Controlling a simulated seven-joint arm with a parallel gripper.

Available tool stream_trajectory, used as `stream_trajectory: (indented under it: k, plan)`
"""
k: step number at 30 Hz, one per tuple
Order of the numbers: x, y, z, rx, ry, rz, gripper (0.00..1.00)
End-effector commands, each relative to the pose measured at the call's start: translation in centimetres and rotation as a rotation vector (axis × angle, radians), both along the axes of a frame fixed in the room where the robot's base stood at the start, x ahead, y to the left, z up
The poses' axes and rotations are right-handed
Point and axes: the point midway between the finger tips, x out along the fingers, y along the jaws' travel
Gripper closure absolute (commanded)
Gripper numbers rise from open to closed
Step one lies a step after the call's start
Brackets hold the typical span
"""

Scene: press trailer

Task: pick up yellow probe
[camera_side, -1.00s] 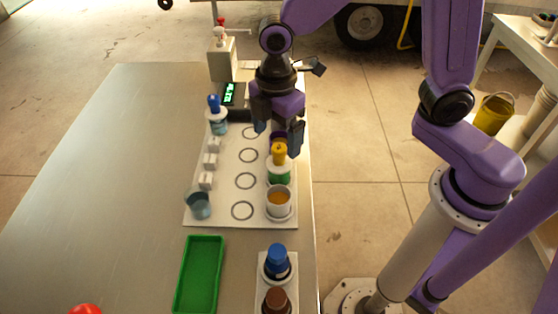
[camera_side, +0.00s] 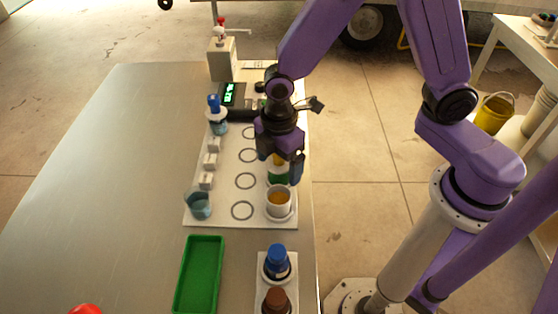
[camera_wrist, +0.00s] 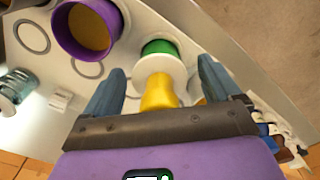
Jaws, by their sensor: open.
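The yellow probe (camera_wrist: 159,92) has a yellow knob on top of a white collar. It stands over a green-banded base (camera_wrist: 160,47) in the wrist view. In the side view the green band (camera_side: 278,174) shows, and the yellow part is mostly hidden behind my gripper. My gripper (camera_wrist: 162,78) is open, with one finger on each side of the yellow knob. In the side view my gripper (camera_side: 281,168) points down over the probe. I cannot tell whether a finger touches it.
A white cup with amber liquid (camera_side: 278,201) stands just in front of the probe. A purple-rimmed cup (camera_wrist: 88,30) is close by. Blue-capped (camera_side: 277,262) and brown-capped (camera_side: 276,301) bottles and a green tray (camera_side: 199,273) are nearer. The table's left side is clear.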

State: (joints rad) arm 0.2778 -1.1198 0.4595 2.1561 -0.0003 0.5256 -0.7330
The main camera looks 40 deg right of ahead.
Motion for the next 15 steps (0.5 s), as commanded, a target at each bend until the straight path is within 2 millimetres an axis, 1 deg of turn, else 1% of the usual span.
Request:
stream_trajectory:
  k: [1,2,3,5,6,7,8,9,15]
  plan:
    - [0.0,0.0,0.02,0.0,0.0,0.0,0.1]
    - [0.0,0.0,0.02,0.0,0.0,0.0,0.16]
    - [0.0,0.0,0.02,0.0,0.0,0.0,0.29]
    - [0.0,0.0,0.03,0.0,0.0,0.0,0.49]
    - [0.0,0.0,0.03,0.0,0.0,0.0,0.62]
    - [0.0,0.0,0.03,0.0,0.0,0.0,0.71]
    - [0.0,0.0,0.04,0.0,0.0,0.0,0.72]
    - [0.01,0.01,0.05,0.0,0.0,0.0,0.77]
    - [0.02,0.02,0.08,0.0,0.0,0.0,0.77]
